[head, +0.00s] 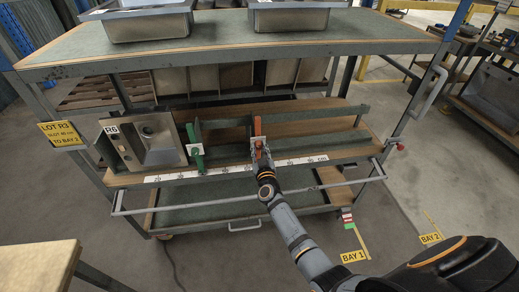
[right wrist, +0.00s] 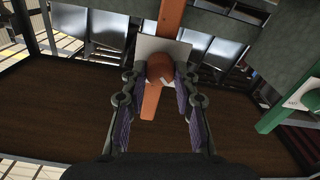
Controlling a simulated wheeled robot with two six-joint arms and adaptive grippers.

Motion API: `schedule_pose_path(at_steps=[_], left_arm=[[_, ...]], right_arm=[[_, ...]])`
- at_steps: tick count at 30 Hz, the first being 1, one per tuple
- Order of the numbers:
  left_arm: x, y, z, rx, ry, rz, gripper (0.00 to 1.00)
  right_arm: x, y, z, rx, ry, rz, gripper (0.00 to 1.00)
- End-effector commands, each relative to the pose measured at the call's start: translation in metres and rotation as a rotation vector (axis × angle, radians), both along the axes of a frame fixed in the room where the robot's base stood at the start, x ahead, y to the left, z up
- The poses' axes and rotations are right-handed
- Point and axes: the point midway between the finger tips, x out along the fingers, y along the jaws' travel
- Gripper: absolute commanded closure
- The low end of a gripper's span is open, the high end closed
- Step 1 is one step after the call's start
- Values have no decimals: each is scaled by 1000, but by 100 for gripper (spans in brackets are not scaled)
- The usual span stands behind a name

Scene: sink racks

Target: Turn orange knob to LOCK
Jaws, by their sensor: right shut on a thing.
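The orange knob (right wrist: 160,68) sits in front of a white plate (right wrist: 178,48) and an orange bar (right wrist: 152,103) in the right wrist view. In the head view the orange bar (head: 257,127) stands upright on the rack's middle shelf. My right gripper (right wrist: 162,82) is shut on the orange knob, one finger on each side of it. The lettering on the plate is too small to read. My left gripper is not in view.
A green handle (head: 196,150) with its own plate stands left of the orange bar. A steel sink (head: 150,140) marked R6 is further left. A ruler strip (head: 225,171) runs along the shelf front, with a rail (head: 150,207) below.

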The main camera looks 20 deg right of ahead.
Motion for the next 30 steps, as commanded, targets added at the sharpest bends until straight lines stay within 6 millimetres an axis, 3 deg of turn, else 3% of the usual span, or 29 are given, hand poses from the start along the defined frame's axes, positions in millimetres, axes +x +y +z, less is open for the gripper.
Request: schedule_pose_path(at_steps=[11,30], left_arm=[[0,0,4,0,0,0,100],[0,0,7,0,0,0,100]], right_arm=[[0,0,1,157,-38,0,100],[-1,-2,-1,737,-176,0,100]])
